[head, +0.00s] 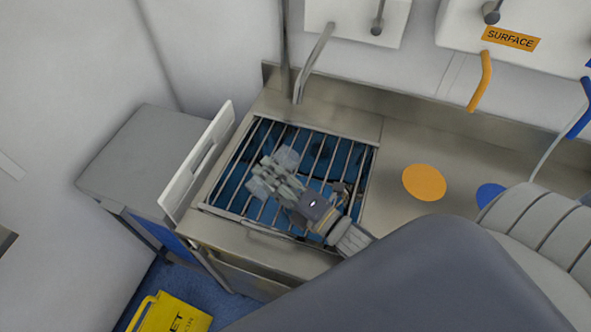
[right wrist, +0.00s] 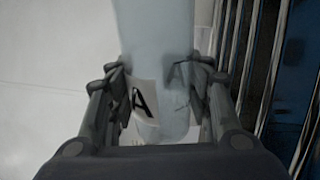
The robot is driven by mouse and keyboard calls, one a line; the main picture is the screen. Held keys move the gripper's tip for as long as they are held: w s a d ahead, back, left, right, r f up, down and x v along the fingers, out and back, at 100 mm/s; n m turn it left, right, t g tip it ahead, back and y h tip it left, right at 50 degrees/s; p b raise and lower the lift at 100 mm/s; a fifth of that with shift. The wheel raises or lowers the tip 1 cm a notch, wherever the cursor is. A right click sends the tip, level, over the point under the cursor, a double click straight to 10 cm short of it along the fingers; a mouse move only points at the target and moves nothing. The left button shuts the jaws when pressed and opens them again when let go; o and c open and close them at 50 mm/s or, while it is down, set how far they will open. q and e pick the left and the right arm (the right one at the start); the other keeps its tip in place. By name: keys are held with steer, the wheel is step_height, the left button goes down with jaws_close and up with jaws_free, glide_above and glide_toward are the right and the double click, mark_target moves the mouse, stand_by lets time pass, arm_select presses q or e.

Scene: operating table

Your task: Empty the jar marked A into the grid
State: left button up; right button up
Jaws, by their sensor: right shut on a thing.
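The jar marked A (right wrist: 165,60) is pale and translucent, with a white label bearing a black A. My right gripper (right wrist: 160,95) is shut on it, one finger on each side. In the head view my right gripper (head: 275,182) is over the grid (head: 325,160), a set of metal bars across a dark blue sink basin. The jar (head: 287,157) shows there as a pale shape beyond the fingers and looks tilted. Whether anything is left inside the jar cannot be told. My left gripper is not in view.
A steel counter (head: 395,155) with an orange disc (head: 424,182) and a blue disc (head: 489,194) lies right of the grid. A tap (head: 314,62) stands behind it. A white upright panel (head: 197,160) borders the left. A yellow sign (head: 170,314) is on the floor.

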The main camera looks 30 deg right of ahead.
steer(key=shift+w+d+r+m+p, duration=0.1)
steer(key=shift+d+r+m+p, duration=0.05)
steer(key=shift+r+m+p, duration=0.45)
steer(key=shift+f, duration=0.2)
